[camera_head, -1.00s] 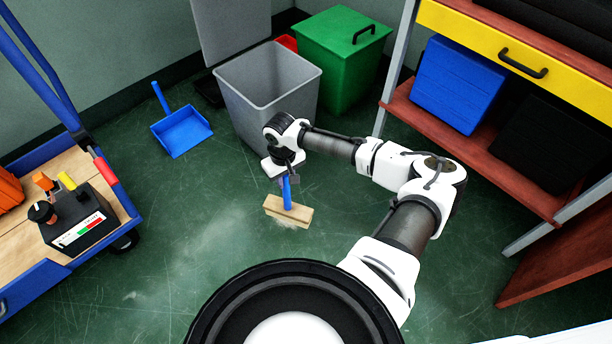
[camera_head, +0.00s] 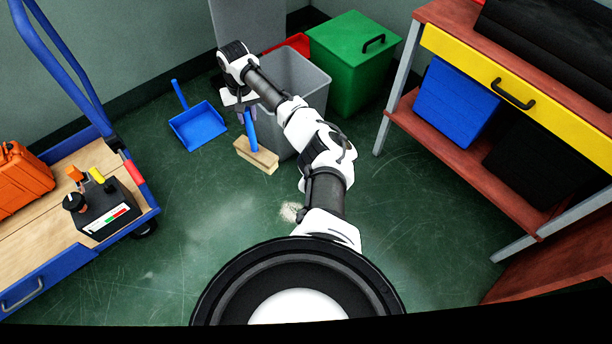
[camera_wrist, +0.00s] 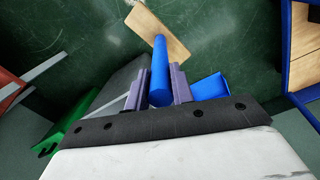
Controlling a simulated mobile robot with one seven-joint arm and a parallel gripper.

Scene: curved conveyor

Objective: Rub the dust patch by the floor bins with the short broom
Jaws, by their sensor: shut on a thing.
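The short broom has a blue handle (camera_head: 251,132) and a pale wooden head (camera_head: 256,155). My gripper (camera_head: 241,104) is shut on the handle, with the head hanging below it. In the wrist view, the fingers (camera_wrist: 158,88) flank the blue handle (camera_wrist: 160,68), and the wooden head (camera_wrist: 158,32) lies beyond. The head is left of the grey bin's front; I cannot tell whether it touches the floor. A small beige dust patch (camera_head: 290,212) lies on the green floor, in front of the bins and beside my arm, apart from the broom.
The open grey bin (camera_head: 301,72) and lidded green bin (camera_head: 350,62) stand behind my arm. A blue dustpan (camera_head: 198,126) lies left of the broom. A blue trolley (camera_head: 60,260) is at left, a red workbench (camera_head: 420,125) at right.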

